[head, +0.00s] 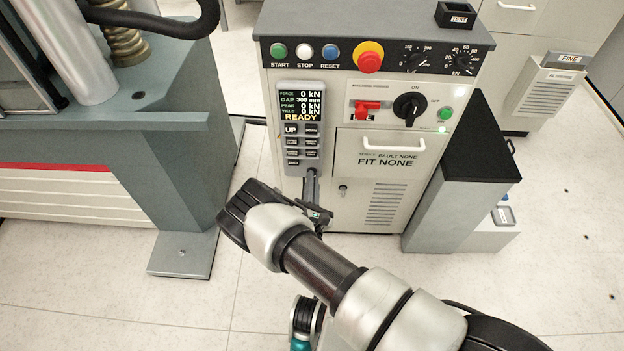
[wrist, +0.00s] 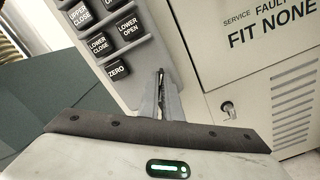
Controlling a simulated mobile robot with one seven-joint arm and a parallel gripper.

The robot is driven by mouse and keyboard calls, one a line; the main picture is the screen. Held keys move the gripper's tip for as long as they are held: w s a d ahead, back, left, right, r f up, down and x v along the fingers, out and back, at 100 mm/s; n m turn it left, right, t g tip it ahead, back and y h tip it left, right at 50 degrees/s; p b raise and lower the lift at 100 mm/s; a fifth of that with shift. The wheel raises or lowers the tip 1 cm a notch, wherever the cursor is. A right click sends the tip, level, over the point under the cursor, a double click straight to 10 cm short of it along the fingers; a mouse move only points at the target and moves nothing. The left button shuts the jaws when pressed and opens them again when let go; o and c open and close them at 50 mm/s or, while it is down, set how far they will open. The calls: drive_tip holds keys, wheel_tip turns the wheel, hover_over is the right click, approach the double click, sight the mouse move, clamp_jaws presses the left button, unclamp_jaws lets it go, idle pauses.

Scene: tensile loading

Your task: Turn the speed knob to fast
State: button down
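No knob with a readable speed or fast marking shows. A large black rotary knob (head: 409,108) under the word ON sits on the cabinet front, right of a red switch. Two small round dials, the left dial (head: 413,58) and the right dial (head: 462,61), sit on the black top strip. My gripper (head: 311,178) is just below the grey button panel (head: 301,124). In the wrist view my gripper (wrist: 161,78) has its fingers together beside the panel's lower right edge, below the LOWER OPEN button. No object shows between them. Contact with the panel cannot be told.
The cabinet (head: 376,195) has a handled drawer (head: 380,143). A red stop button (head: 369,57) is on the top strip. The grey machine frame (head: 165,150) stands close on the left. A grey block with a black top (head: 472,150) stands right. Floor is clear at lower left.

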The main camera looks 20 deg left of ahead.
drive_tip(key=shift+d+f+m, duration=0.1)
drive_tip(key=shift+m, duration=0.9)
drive_tip(key=shift+s, duration=0.1)
drive_tip(key=c, duration=2)
unclamp_jaws()
drive_tip(key=p+v, duration=0.2)
drive_tip(key=v, duration=1.5)
drive_tip(key=shift+s+d, duration=0.1)
drive_tip(key=shift+s, duration=0.05)
